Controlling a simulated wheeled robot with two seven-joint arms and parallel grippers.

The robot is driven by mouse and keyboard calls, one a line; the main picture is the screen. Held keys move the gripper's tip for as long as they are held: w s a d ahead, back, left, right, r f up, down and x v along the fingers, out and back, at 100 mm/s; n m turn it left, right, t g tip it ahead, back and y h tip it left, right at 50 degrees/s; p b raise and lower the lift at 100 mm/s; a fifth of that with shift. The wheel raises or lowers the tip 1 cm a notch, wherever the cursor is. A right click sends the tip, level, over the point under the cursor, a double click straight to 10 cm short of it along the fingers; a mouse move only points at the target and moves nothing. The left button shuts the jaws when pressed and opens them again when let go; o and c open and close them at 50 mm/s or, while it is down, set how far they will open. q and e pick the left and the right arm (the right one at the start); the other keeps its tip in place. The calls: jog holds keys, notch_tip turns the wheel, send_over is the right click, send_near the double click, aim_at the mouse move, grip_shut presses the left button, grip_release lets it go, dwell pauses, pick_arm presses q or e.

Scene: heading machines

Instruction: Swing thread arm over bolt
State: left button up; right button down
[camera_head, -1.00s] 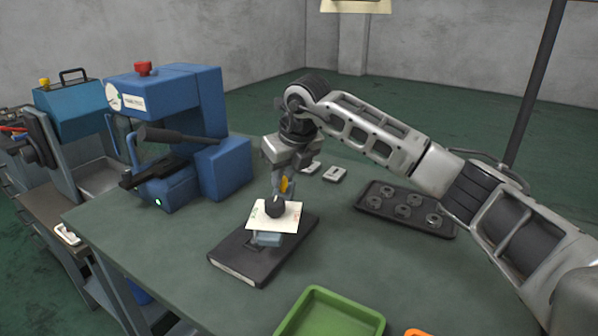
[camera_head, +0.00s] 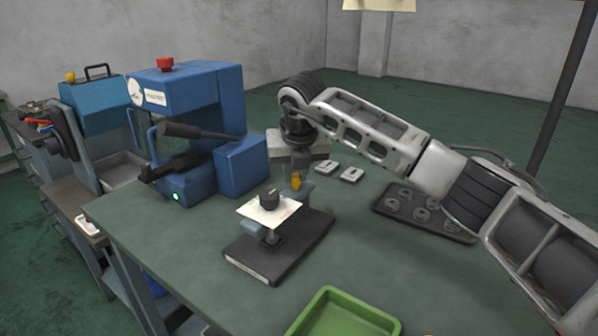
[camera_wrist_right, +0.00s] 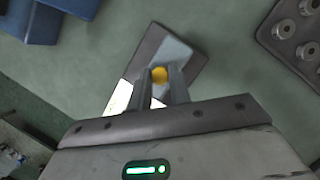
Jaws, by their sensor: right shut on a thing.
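A bench fixture with a black base (camera_head: 268,262) stands on the table. A white card (camera_head: 287,212) with a dark round knob (camera_head: 269,199) sits above a grey-blue part (camera_head: 258,231) of it. My right gripper (camera_head: 296,182) is behind and right of the knob, shut on a yellow piece. In the right wrist view, the yellow piece (camera_wrist_right: 159,74) shows between the fingertips, over the fixture's base (camera_wrist_right: 190,75). I cannot tell which part is the thread arm, and no bolt can be made out clearly. My left gripper is not in view.
A blue machine (camera_head: 195,95) with a dark lever stands at the back left. A dark tray (camera_head: 420,208) of round metal parts is right. A green bin (camera_head: 345,315) is in front. The table between is clear.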

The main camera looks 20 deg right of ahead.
jog(key=c, duration=1.3)
grip_release()
jog(key=b+v, duration=0.2)
jog(key=v, duration=1.4)
